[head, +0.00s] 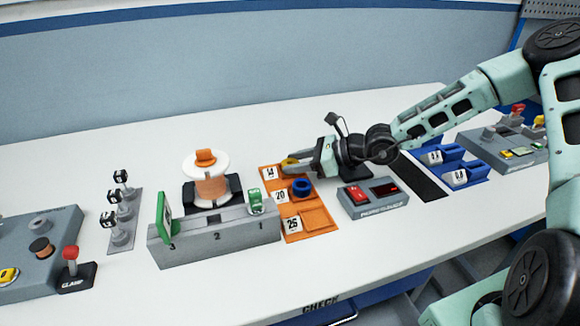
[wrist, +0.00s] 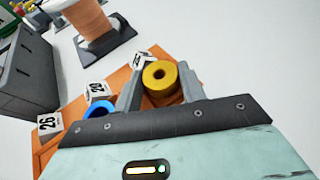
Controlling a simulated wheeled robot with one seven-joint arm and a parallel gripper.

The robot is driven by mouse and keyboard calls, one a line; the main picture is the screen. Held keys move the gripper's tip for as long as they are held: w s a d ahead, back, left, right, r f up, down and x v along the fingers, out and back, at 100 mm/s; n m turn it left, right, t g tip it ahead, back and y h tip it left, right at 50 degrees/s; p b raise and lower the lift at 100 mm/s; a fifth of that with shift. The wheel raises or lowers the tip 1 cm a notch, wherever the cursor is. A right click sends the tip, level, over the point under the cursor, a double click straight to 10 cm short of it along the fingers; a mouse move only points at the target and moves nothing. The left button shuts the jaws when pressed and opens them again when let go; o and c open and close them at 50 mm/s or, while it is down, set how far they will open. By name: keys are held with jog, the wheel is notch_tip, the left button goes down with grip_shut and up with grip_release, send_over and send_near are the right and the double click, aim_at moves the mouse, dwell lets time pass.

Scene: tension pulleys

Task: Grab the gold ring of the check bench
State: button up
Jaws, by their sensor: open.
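The gold ring (wrist: 160,78) sits on the orange board (wrist: 68,116) beside the tag marked 14, at the board's far end. In the head view the gold ring (head: 290,162) is partly hidden by my gripper. My gripper (head: 286,164) reaches in from the right, low over the board. In the wrist view my gripper (wrist: 160,90) is open, with one finger on each side of the gold ring. I cannot tell whether either finger touches it.
A blue ring (head: 301,186) sits by the tag marked 20, close to my gripper. The place at 26 looks empty. A grey box with a red button (head: 372,198) stands to the right.

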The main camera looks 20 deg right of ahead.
jog(key=c, duration=0.6)
jog(key=shift+c, duration=0.3)
jog(key=shift+r, duration=0.1)
